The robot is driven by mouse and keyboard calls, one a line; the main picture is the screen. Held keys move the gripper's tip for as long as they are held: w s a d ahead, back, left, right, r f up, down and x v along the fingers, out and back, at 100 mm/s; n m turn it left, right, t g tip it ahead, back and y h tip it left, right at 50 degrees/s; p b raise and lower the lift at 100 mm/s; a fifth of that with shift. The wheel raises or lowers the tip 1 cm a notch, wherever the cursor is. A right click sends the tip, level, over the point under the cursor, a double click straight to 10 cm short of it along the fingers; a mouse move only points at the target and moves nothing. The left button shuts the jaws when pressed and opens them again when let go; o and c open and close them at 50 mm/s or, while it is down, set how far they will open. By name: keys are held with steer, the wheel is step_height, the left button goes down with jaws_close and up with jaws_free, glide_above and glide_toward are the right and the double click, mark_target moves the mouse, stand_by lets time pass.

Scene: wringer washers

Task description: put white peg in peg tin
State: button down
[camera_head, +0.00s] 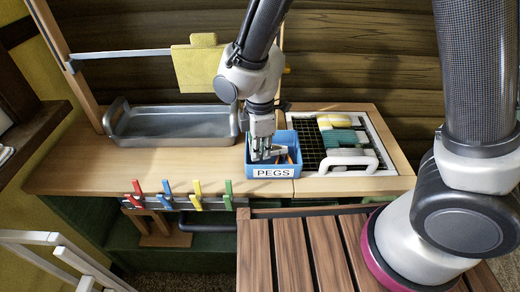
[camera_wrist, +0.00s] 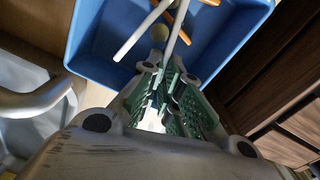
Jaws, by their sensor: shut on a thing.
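The peg tin (camera_head: 270,172) is a blue open box labelled PEGS, standing on the wooden counter. In the wrist view the tin (camera_wrist: 88,62) lies beyond my fingertips. My gripper (camera_head: 264,152) points down over the tin, with its fingertips at or inside the opening; the exact depth is unclear. In the wrist view my gripper (camera_wrist: 165,75) has green-padded fingers, shut on a thin white peg (camera_wrist: 176,32) that extends over the tin's inside. A second white stick (camera_wrist: 140,32) shows to its left. Where the held peg meets the pads is partly hidden.
A grey metal tray (camera_head: 172,124) stands left. A black rack (camera_head: 310,135) with a white-handled brush (camera_head: 348,160) is right. Coloured pegs (camera_head: 197,195) hang along the front rail.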

steer(key=shift+f, duration=0.1)
steer(key=shift+f, duration=0.5)
steer(key=c, duration=1.6)
jaws_free()
steer(key=shift+c, duration=0.2)
steer(key=shift+r, duration=0.1)
step_height(320, 180, up, 13)
